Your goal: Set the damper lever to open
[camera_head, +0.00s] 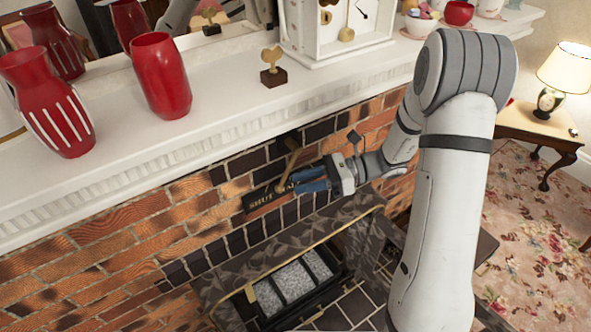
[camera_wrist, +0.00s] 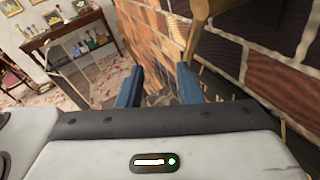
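The brass damper lever (camera_head: 287,172) stands out from the brick front below the mantel, at a dark label plate (camera_head: 257,201). "SHUT" reads at the plate's left end; my gripper hides part of the rest. The lever leans up and slightly right. My gripper (camera_head: 306,180) has blue fingers just right of the lever, pointing left; I cannot tell whether they touch it. In the wrist view my gripper (camera_wrist: 160,80) is open, with nothing clearly between the fingers. A tan bar, likely the lever (camera_wrist: 205,10), shows at upper right, outside the fingers.
The white mantel (camera_head: 225,105) juts out above, bearing red vases (camera_head: 162,75), a small brass ornament (camera_head: 273,68) and a white clock (camera_head: 335,25). The stone hearth surround (camera_head: 290,240) and a tray of grey blocks (camera_head: 295,280) lie below. A lamp table (camera_head: 535,125) stands right.

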